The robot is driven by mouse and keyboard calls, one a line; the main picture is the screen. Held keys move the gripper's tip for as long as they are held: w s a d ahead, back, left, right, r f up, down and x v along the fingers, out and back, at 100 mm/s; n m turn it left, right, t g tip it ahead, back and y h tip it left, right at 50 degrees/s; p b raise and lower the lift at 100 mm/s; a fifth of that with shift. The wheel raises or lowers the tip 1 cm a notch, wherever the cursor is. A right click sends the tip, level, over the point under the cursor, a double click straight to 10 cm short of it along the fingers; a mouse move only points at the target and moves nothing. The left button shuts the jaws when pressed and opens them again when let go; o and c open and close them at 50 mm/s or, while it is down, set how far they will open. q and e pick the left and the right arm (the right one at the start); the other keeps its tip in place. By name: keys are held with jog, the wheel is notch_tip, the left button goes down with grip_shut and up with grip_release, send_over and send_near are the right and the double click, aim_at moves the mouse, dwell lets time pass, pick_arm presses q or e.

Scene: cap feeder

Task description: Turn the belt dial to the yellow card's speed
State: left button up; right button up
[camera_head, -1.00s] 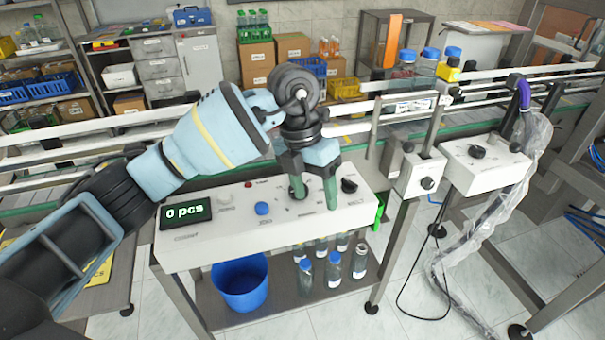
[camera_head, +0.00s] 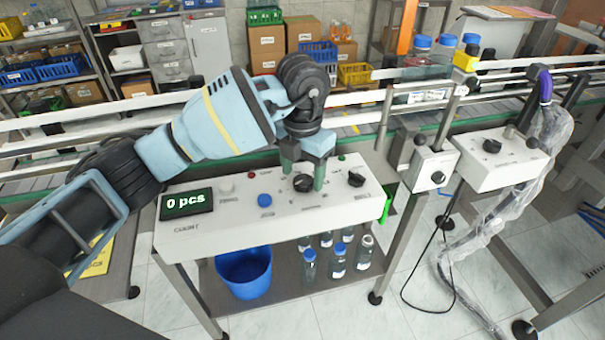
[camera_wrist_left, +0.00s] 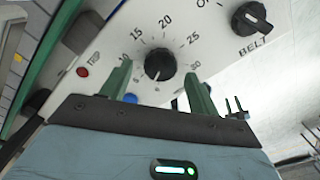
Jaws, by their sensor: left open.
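The numbered black dial (camera_head: 304,182) sits on the white control panel (camera_head: 225,234). In the left wrist view the dial (camera_wrist_left: 160,64) has a scale with 10, 15, 20, 25 and 30 around it. A pale mark shows on its lower side; the exact setting is unclear. My left gripper (camera_head: 304,178) points down at the panel, open, with one finger on each side of the dial. I cannot tell whether the fingers touch it. A second black knob (camera_wrist_left: 251,18), labelled BELT, is right of it. A yellow sheet (camera_head: 97,262), partly hidden by my left arm, lies at left; its speed is unreadable.
A display (camera_head: 186,203) reads "0 pcs". A blue button (camera_head: 264,200) is left of the dial and a red button (camera_head: 251,175) behind. The conveyor rail (camera_head: 70,128) runs behind the panel. A blue bucket (camera_head: 245,272) and several bottles stand on the shelf below.

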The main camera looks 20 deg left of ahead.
pick_arm(q)
jog(key=shift+f, duration=0.55)
pick_arm(e)
jog(key=shift+w+r, duration=0.25)
jog(key=shift+w, duration=0.3)
pick_arm(q)
jog(key=c, duration=1)
jog(key=shift+m, duration=0.4)
pick_arm(e)
jog(key=shift+s+f, duration=0.2)
jog(key=shift+s, duration=0.3)
pick_arm(q)
jog(key=m, duration=0.3)
jog(key=shift+m, duration=0.4)
jog(key=m, duration=0.4)
jog(key=shift+w+a+m, duration=0.1)
jog(key=shift+m, duration=0.2)
jog(key=m+b, duration=0.1)
jog(key=m, duration=0.3)
jog(key=shift+f, duration=0.1)
jog(key=shift+m, duration=0.3)
pick_arm(e)
jog(key=shift+f, duration=0.55)
jog(key=shift+s, duration=0.25)
